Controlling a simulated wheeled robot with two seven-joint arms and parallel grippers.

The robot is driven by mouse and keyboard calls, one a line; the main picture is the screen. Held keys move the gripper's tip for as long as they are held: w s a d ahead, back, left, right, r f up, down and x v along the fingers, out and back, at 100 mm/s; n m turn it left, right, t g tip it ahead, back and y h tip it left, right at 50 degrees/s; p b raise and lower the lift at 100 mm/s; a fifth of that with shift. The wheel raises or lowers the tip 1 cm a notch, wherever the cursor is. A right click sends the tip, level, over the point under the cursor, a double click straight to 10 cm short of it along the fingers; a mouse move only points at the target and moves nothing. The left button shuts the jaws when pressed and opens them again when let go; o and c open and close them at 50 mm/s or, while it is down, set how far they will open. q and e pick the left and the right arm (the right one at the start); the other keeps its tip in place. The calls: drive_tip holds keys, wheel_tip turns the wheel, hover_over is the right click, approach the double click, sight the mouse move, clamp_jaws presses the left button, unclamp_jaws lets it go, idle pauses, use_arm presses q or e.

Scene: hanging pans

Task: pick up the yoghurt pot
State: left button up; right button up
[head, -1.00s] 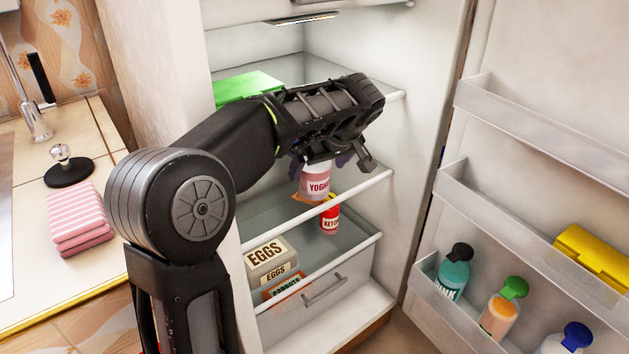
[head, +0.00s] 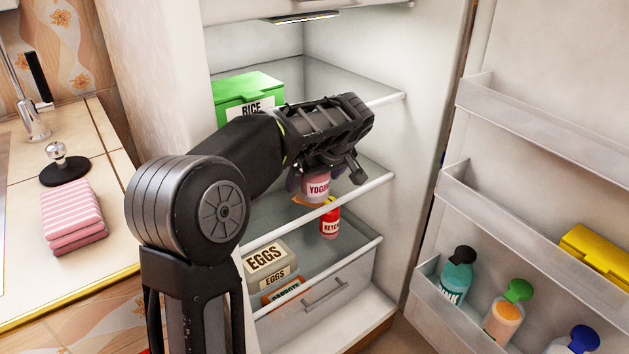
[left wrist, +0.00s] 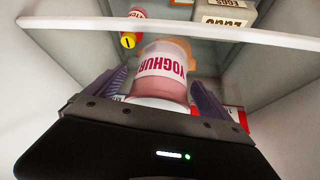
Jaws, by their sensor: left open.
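The yoghurt pot (head: 316,187) is pink with a white label and stands upright on a glass fridge shelf. My left gripper (head: 325,180) is over it from above, and the pot's upper part is hidden by the gripper in the head view. In the left wrist view the pot (left wrist: 161,72) lies between the two purple-grey fingers of the left gripper (left wrist: 158,98), which is open with one finger on each side. Whether the fingers touch the pot is unclear. My right gripper is not in view.
The shelf's front rail (head: 372,181) runs just in front of the pot. A green rice box (head: 245,92) stands on the shelf above. A ketchup bottle (head: 330,222) and an egg carton (head: 267,260) are below. The open fridge door (head: 530,130) is at right.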

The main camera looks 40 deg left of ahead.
use_arm(q)
drive_tip(key=shift+c, duration=0.2)
drive_tip(key=c, duration=1.6)
drive_tip(key=shift+c, duration=0.6)
drive_tip(key=shift+r, duration=0.1)
drive_tip(key=shift+r+p, duration=0.3)
drive_tip(key=shift+r, duration=0.2)
drive_tip(key=s+d, duration=0.4)
drive_tip(key=d, duration=0.4)
drive_tip(key=s+d+p, duration=0.1)
drive_tip(key=s+d, duration=0.3)
drive_tip(key=d, duration=0.4)
drive_tip(key=shift+s+r, duration=0.2)
